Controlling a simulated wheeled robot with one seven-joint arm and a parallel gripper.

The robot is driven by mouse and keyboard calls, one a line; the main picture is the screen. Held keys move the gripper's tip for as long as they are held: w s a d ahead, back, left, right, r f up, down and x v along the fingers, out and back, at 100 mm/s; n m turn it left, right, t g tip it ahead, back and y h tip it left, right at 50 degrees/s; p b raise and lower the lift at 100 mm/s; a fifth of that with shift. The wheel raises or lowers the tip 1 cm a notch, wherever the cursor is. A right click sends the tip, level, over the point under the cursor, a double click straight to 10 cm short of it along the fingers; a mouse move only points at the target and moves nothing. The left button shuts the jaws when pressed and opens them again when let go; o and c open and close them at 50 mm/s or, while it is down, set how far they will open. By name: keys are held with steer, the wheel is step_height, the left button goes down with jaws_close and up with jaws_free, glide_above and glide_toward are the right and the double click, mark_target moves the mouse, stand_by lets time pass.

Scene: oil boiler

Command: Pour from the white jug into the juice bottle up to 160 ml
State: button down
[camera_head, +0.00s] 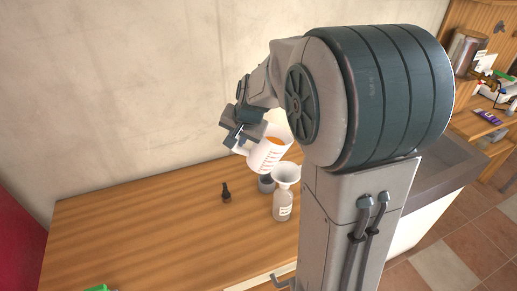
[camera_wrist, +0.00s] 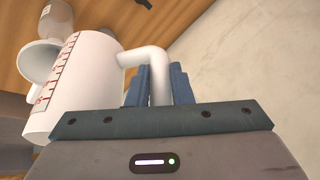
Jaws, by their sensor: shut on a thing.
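The white jug (camera_head: 268,155) has red measuring marks and orange liquid inside. It is held above the table, tilted somewhat to the right. My gripper (camera_head: 241,137) is shut on its handle; the wrist view shows the handle (camera_wrist: 159,80) between the two blue fingers. The juice bottle (camera_head: 283,208) is clear with a white label and stands upright on the table. A white funnel (camera_head: 286,174) sits in its neck, a little below and right of the jug. The funnel (camera_wrist: 38,62) and bottle (camera_wrist: 56,18) also show in the wrist view. I cannot make out the bottle's level or any stream.
A grey cup (camera_head: 266,184) stands just behind and left of the bottle. A small dark bottle (camera_head: 226,194) stands further left on the wooden table (camera_head: 140,232). The table's left part is mostly clear. A green thing (camera_head: 97,288) lies at the front edge.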

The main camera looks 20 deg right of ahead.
steer(key=shift+d+r+b, duration=0.1)
steer(key=shift+d+b, duration=0.05)
steer(key=shift+b, duration=0.85)
steer(key=shift+d+r+m+t+y+b, duration=0.1)
steer(key=shift+r+m+t+y+b, duration=0.3)
steer(key=shift+r+y+b, duration=1.1)
steer(key=shift+s+d+f+t+b, duration=0.15)
steer(key=shift+f+b, duration=0.15)
steer(key=shift+b, duration=0.7)
steer(key=shift+d+f+t+b, duration=0.15)
steer(key=shift+f+b, duration=0.1)
steer(key=shift+b, duration=0.7)
steer(key=shift+s+d+r+t+y+b, duration=0.15)
steer(key=shift+r+y+b, duration=0.1)
steer(key=shift+b, duration=0.4)
steer(key=shift+w+d+r+t+y+b, duration=0.15)
steer(key=shift+r+y+b, duration=0.1)
steer(key=shift+b, duration=0.35)
steer(key=shift+s+f+y+b, duration=0.15)
steer(key=shift+f+y+b, duration=0.15)
steer(key=shift+b, duration=0.5)
steer(key=shift+s+d+r+m+t+y+b, duration=0.15)
steer(key=shift+d+m+t+y+b, duration=0.15)
steer(key=shift+b, duration=0.6)
steer(key=shift+d+f+b, duration=0.15)
steer(key=shift+f+b, duration=0.15)
steer(key=shift+b, duration=0.45)
steer(key=shift+s+d+y+b, duration=0.1)
steer(key=shift+y+b, duration=0.25)
steer(key=shift+y, duration=0.05)
